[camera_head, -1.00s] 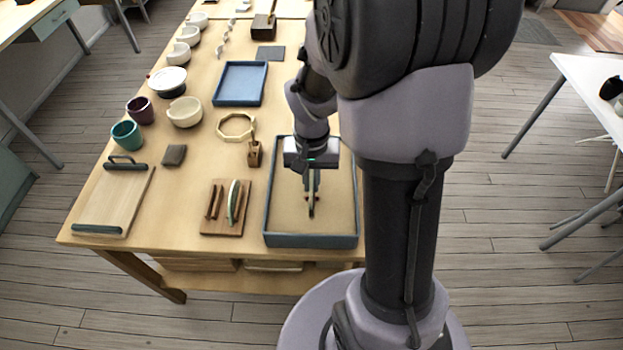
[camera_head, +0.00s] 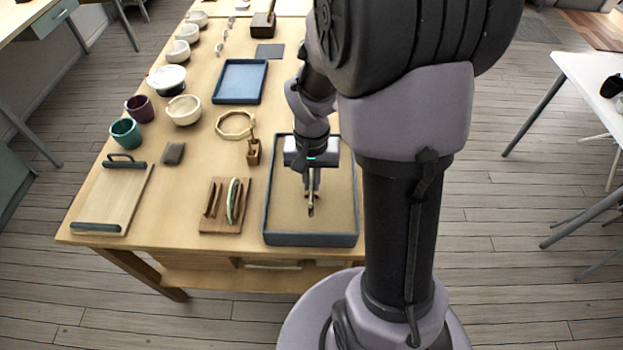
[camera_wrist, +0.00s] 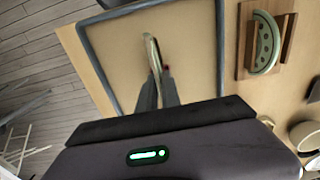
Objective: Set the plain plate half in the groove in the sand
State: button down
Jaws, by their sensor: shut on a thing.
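My gripper (camera_head: 312,193) points down over the sand tray (camera_head: 267,212) and is shut on a pale plate half (camera_wrist: 152,52). The plate half stands on edge between the fingers, seen nearly edge-on in the wrist view. In the head view its lower end is close to the sand (camera_head: 335,215), with a small dark spot beside it. I cannot tell whether it touches the sand. The groove is not clearly visible; the plate half and fingers cover that part.
A wooden rack (camera_head: 217,222) left of the tray holds a green-edged plate half (camera_head: 236,200), dotted in the wrist view (camera_wrist: 265,42). A small wooden holder (camera_head: 254,153), an octagonal ring (camera_head: 235,125) and a blue tray (camera_head: 240,82) lie farther back. Cups and bowls line the left.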

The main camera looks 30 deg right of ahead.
jog(key=shift+f+b, duration=0.45)
jog(key=shift+f, duration=0.05)
dwell(1.4)
jog(key=shift+f+b, duration=0.3)
jog(key=shift+f, duration=0.05)
jog(key=shift+f+b, duration=0.95)
jog(key=shift+f, duration=0.15)
dwell(1.2)
jog(key=c, duration=1)
grip_release()
jog(key=shift+r+p, duration=2.55)
jog(key=shift+r, duration=0.45)
jog(key=shift+r, duration=0.1)
